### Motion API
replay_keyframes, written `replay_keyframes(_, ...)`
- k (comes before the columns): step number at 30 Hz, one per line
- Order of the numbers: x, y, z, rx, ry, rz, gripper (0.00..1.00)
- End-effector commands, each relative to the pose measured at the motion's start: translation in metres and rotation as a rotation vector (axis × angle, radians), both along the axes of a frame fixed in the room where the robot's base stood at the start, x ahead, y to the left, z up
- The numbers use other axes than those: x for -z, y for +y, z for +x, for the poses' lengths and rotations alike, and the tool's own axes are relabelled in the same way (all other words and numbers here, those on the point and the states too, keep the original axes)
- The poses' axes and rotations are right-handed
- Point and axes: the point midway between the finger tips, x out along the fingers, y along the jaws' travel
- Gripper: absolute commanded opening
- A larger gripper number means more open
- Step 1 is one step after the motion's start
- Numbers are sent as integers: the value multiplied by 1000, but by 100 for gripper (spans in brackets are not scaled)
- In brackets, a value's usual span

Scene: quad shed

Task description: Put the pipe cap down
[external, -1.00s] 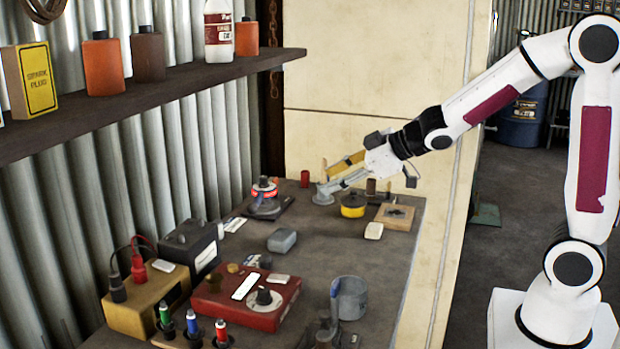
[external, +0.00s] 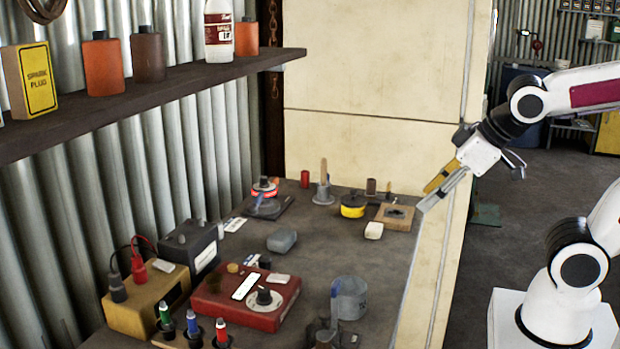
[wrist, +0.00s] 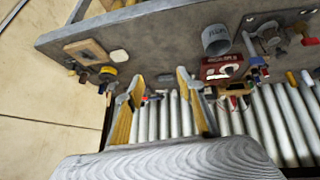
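My gripper (external: 426,198) is off the right edge of the bench in the external view, above bench height. In the wrist view my gripper (wrist: 158,84) has its two fingers well apart with nothing between them. A grey flanged piece (external: 323,198) with an upright wooden peg stands at the far end of the bench, apart from my gripper. It may be or include the pipe cap, but I cannot tell for certain. A small brown cylinder (external: 371,187) stands to its right.
A yellow-and-black round tin (external: 353,206) and a wooden block (external: 394,217) lie near the far right corner. A grey box (external: 282,240), a red box (external: 245,302) and a grey cup (external: 350,298) stand nearer. The middle right of the bench (external: 370,255) is clear.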

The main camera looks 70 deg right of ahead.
Motion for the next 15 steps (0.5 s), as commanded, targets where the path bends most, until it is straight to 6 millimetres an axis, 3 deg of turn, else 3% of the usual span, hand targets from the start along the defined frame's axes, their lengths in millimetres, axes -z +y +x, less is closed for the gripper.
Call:
replay_keyframes(3, 4, 18, -30, -18, 43, 50, 38)
replay_keyframes(7, 9, 34, -55, -40, 85, 94, 38)
replay_keyframes(15, 13, 46, -74, -59, 119, 127, 38)
